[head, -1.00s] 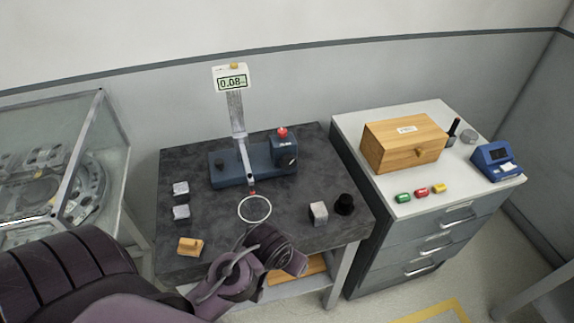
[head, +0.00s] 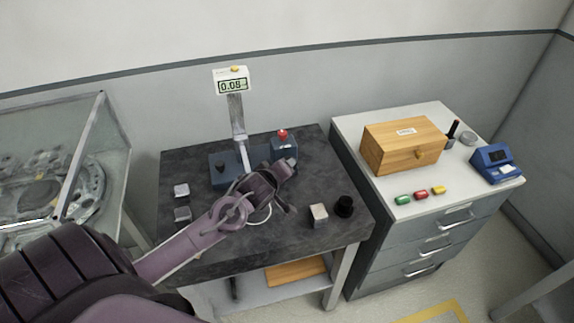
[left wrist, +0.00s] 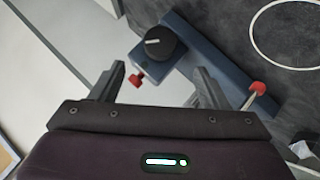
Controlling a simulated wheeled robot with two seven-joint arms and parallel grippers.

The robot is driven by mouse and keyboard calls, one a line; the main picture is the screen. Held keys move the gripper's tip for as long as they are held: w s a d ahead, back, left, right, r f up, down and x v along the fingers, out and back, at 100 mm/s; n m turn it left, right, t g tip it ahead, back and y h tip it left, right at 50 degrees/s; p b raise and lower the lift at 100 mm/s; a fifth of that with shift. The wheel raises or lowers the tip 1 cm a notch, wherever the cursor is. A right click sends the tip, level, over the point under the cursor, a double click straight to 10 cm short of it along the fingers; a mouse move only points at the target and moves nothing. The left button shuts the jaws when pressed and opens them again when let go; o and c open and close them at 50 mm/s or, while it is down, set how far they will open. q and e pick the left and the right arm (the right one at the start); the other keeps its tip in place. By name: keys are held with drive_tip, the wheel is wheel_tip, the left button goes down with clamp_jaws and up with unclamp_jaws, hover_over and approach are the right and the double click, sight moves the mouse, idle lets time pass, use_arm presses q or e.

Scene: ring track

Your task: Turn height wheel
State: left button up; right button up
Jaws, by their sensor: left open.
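The blue gauge stand (head: 222,178) is on the dark table, with a display (head: 232,83) on its column that reads about 0.08. In the left wrist view, a black knob with a white mark (left wrist: 159,46) sits on the stand's blue block (left wrist: 185,72), beside a red button (left wrist: 137,79). The red button also shows in the head view (head: 283,134). My left gripper (left wrist: 160,88) is open and empty, its fingers short of the knob and apart from it. In the head view the left gripper (head: 289,187) is in front of the block and partly hides the stand. My right gripper is not in view.
A white ring (head: 262,217) lies on the table, partly hidden by my arm. Grey cubes (head: 181,190), a pale cube (head: 318,213) and a black cylinder (head: 344,206) are nearby. A drawer cabinet (head: 345,130) with a wooden box (head: 400,148) stands on the right.

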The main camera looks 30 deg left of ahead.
use_arm(q)
drive_tip(key=p+x, duration=0.1)
drive_tip(key=x, duration=0.9)
drive_tip(key=shift+w+a, duration=0.1)
drive_tip(key=shift+w, duration=0.05)
drive_tip(key=c, duration=1)
drive_tip(key=shift+o, duration=0.2)
